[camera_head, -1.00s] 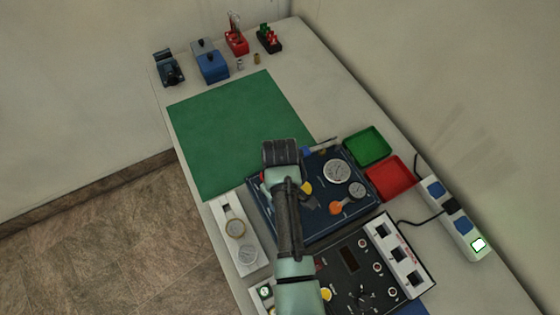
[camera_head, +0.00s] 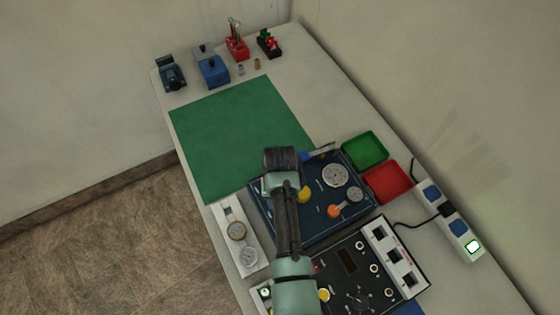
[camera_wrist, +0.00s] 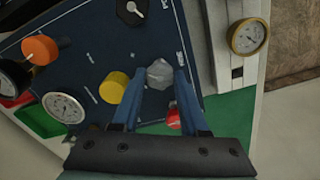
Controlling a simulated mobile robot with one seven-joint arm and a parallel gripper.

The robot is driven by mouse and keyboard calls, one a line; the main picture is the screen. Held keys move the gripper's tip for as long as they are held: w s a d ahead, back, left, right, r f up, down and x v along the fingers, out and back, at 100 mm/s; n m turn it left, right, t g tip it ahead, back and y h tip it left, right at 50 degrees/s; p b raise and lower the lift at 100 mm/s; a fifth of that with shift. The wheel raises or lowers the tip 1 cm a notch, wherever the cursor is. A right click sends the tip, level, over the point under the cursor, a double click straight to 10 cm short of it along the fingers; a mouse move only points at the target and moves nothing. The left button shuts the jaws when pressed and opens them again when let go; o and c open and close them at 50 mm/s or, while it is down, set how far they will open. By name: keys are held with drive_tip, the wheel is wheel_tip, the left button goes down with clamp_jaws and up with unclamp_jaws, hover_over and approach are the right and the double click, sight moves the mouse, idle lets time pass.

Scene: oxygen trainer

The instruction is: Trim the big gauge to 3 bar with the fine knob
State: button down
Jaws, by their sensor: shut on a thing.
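In the wrist view, my gripper (camera_wrist: 159,78) is closed around a grey faceted knob (camera_wrist: 160,73) on the dark blue panel (camera_wrist: 85,60). No label shows whether this is the fine knob. The big gauge (camera_wrist: 63,108) has a white dial and lies left of the yellow knob (camera_wrist: 114,87); its needle reading is too small to make out. In the head view, the big gauge (camera_head: 334,174) sits at the panel's upper right, above a smaller gauge (camera_head: 355,194). My arm covers the panel's left part there and hides the grey knob and my fingertips.
An orange knob (camera_head: 334,210) stands on the panel; a red knob (camera_wrist: 173,118) is just beside my finger. Green (camera_head: 366,150) and red trays (camera_head: 388,183) lie to the right. A white board with gauges (camera_head: 228,215) lies left. The green mat (camera_head: 230,135) is bare.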

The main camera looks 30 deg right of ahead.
drive_tip(key=shift+w+m, duration=0.1)
drive_tip(key=shift+m, duration=0.4)
drive_tip(key=shift+c, duration=2.2)
unclamp_jaws()
drive_tip(key=shift+r, duration=0.1)
wheel_tip(320, 180, up, 13)
drive_tip(key=b, duration=0.2)
